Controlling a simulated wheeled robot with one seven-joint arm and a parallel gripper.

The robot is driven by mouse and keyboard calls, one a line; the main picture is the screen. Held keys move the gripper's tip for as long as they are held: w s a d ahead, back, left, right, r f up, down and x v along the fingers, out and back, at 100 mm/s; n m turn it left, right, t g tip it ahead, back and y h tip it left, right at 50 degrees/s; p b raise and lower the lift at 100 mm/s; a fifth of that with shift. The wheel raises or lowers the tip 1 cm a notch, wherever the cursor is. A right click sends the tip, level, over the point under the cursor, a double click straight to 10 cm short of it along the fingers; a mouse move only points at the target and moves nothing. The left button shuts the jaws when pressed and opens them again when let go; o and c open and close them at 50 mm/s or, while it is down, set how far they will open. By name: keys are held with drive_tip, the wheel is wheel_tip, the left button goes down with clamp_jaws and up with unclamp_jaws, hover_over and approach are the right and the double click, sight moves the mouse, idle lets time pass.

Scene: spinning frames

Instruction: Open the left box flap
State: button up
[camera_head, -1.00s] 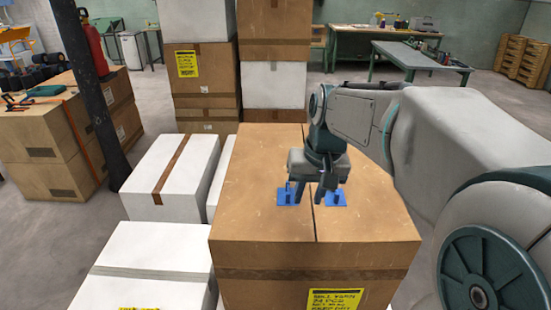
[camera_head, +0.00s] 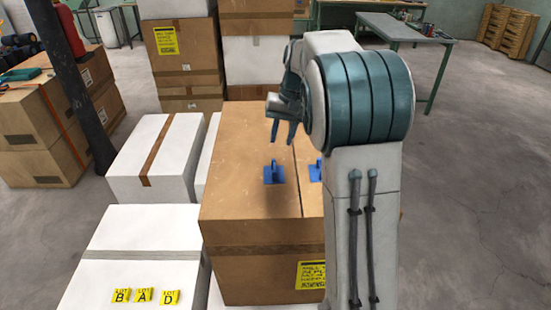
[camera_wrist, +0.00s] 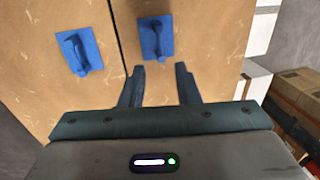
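The brown cardboard box (camera_head: 263,232) has two closed top flaps meeting at a seam. The left flap (camera_head: 240,148) carries a blue handle (camera_head: 274,173). The right flap's blue handle (camera_head: 316,171) is partly hidden by my arm in the head view. My gripper (camera_head: 282,139) is open and empty, above the left flap and beyond its handle. The wrist view seems turned around: there the left flap's handle (camera_wrist: 156,38) shows near my open fingers (camera_wrist: 160,72), apart from them, and the right flap's handle (camera_wrist: 79,51) lies to its left.
White boxes (camera_head: 155,160) stand left of the brown box, one nearer with yellow labels (camera_head: 146,295). Taller box stacks (camera_head: 187,60) stand behind. A dark post (camera_head: 75,90) rises at the left. Open floor (camera_head: 470,190) lies to the right.

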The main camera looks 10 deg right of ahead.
sight(274, 166)
drive_tip(key=f, duration=0.2)
drive_tip(key=a+f, duration=0.1)
drive_tip(key=f, duration=0.5)
drive_tip(key=shift+w+a+f+p, duration=0.2)
drive_tip(key=shift+a+p, duration=0.1)
drive_tip(key=shift+a, duration=0.05)
clamp_jaws()
